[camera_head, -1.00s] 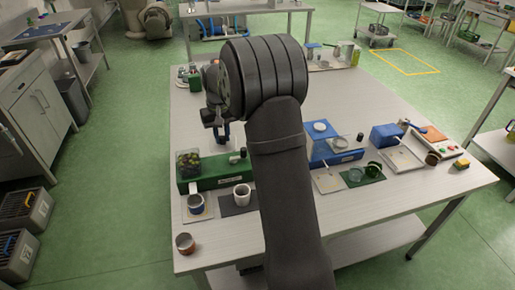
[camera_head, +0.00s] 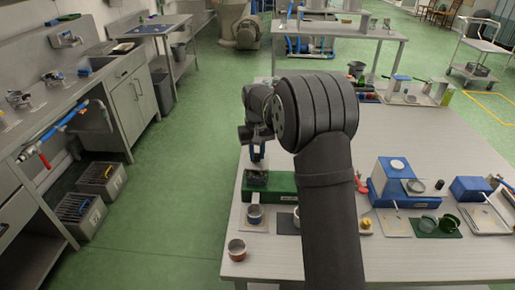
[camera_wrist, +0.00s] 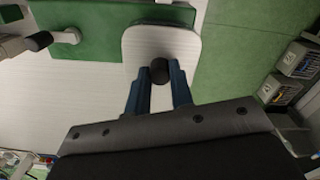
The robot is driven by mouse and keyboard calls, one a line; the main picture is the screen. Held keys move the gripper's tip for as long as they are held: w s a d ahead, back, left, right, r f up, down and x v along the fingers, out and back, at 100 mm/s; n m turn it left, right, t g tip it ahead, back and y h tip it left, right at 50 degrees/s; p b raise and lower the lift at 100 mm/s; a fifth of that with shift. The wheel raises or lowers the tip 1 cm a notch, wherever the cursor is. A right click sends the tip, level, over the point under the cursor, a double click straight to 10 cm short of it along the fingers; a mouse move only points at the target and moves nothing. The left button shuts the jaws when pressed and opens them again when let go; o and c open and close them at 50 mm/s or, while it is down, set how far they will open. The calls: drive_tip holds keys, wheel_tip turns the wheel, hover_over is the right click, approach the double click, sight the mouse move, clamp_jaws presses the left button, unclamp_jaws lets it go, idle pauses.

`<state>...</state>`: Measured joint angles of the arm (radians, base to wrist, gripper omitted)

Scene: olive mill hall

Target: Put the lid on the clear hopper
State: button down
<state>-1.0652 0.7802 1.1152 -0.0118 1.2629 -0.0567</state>
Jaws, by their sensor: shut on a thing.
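My gripper (camera_wrist: 159,82) has blue fingers shut on the black knob (camera_wrist: 160,70) of a pale, rounded-square lid (camera_wrist: 150,43). In the head view my gripper (camera_head: 257,156) points down right above the clear hopper (camera_head: 256,180). The hopper stands at the left end of a long green machine base (camera_head: 283,187), with dark contents inside. In the wrist view the lid hides the hopper, and the green base (camera_wrist: 85,45) shows beside it. I cannot tell whether the lid touches the hopper rim.
A blue machine (camera_head: 391,180) is to the right, beyond my arm. The table's left edge is close to the hopper. Grey crates (camera_head: 80,212) sit on the floor.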

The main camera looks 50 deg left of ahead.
drive_tip(key=shift+f, duration=0.4)
drive_tip(key=shift+f, duration=0.35)
idle(0.7)
drive_tip(key=shift+f, duration=0.25)
drive_tip(key=shift+f, duration=0.15)
idle(0.4)
drive_tip(key=c, duration=0.8)
unclamp_jaws()
drive_tip(key=shift+r, duration=2.25)
